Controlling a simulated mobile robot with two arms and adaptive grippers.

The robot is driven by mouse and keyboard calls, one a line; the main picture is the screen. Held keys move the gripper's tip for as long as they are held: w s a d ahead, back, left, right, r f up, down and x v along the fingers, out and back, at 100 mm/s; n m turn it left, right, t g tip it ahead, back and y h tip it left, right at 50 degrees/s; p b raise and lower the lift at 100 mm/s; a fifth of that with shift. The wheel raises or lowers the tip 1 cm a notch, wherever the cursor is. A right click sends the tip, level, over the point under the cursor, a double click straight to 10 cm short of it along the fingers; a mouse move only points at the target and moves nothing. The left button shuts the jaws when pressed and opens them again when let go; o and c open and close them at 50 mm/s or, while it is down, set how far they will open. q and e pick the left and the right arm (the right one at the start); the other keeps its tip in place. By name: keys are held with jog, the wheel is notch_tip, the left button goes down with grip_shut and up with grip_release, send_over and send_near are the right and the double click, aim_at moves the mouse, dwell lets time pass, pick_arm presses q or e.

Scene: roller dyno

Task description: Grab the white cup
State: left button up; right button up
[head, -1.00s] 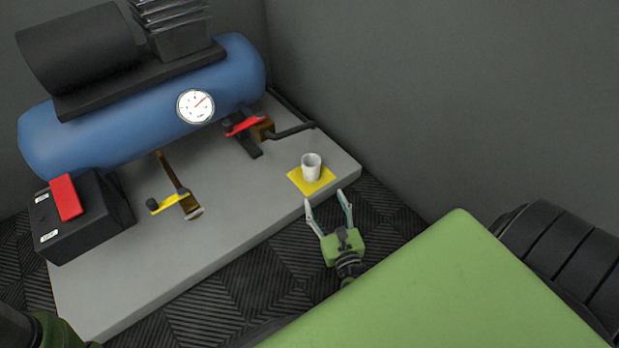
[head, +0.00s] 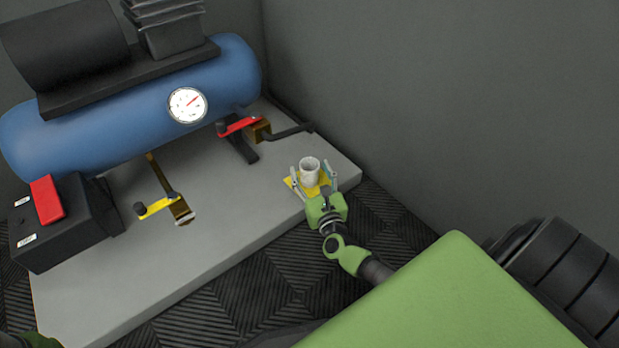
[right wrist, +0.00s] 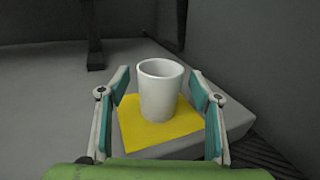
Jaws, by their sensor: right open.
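The white cup (head: 310,171) stands upright on a yellow square (head: 292,184) near the right end of the grey slab. My right gripper (head: 312,174) is open, with one finger on each side of the cup. In the right wrist view the cup (right wrist: 160,90) stands between the two open fingers, with a visible gap on both sides. The yellow square (right wrist: 150,132) shows under it. Of my left arm, only a green part shows at the bottom left corner of the head view; its gripper is out of view.
The grey slab (head: 130,290) carries a blue tank (head: 130,110) with a gauge, a red-handled valve (head: 238,126), a yellow-handled valve (head: 157,207) and a black box (head: 65,225) with a red switch. Dark walls rise behind and at right. The slab around the cup is mostly clear.

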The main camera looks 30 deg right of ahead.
jog(key=shift+x, duration=0.8)
jog(key=shift+f, duration=0.1)
jog(key=c, duration=1.1)
jog(key=shift+c, duration=0.2)
